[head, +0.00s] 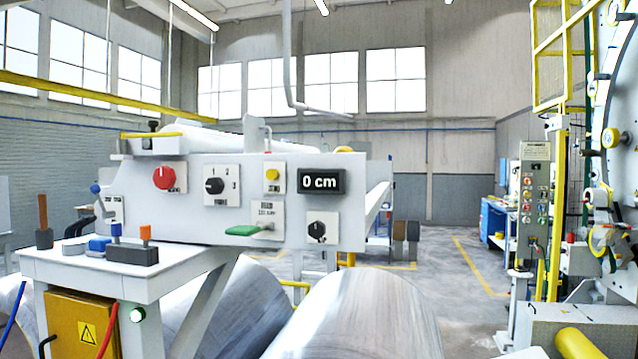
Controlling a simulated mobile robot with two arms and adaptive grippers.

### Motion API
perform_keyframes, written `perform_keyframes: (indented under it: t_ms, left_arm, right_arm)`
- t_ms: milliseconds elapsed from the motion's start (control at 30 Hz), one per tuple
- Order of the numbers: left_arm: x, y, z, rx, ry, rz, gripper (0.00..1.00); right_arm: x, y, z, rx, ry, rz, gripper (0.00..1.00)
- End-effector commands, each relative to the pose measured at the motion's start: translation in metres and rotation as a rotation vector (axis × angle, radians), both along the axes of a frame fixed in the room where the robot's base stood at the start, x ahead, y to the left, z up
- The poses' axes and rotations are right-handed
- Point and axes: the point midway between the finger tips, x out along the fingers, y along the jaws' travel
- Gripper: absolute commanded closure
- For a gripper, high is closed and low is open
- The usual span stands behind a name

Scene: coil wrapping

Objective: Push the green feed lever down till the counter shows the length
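The green feed lever (243,230) sticks out to the left from a small labelled plate (266,218) low on the white control panel. It lies about level, with a slight tilt. The counter (321,182) is a black display at the panel's right and reads "0 cm". Neither of my grippers shows in the head view, so nothing is seen touching the lever.
The panel also carries a red knob (164,178), black rotary knobs (214,186) and a yellow button (272,174). A white side table (60,262) with tools stands at left. Large film rolls (355,318) lie below. A machine with a control box (534,200) stands at right.

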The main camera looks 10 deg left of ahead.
Motion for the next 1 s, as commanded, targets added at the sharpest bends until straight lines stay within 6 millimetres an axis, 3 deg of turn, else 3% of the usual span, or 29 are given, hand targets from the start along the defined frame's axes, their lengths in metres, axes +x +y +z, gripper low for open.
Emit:
perform_keyframes:
  t_ms: [33, 200, 1000]
  left_arm:
    - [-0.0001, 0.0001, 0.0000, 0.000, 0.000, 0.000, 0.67]
    - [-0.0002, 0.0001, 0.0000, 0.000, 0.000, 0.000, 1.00]
    - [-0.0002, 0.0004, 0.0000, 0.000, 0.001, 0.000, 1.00]
  right_arm:
    - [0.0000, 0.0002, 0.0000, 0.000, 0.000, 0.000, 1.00]
    - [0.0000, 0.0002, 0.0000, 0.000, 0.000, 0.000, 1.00]
    - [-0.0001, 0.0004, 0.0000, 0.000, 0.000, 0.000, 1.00]
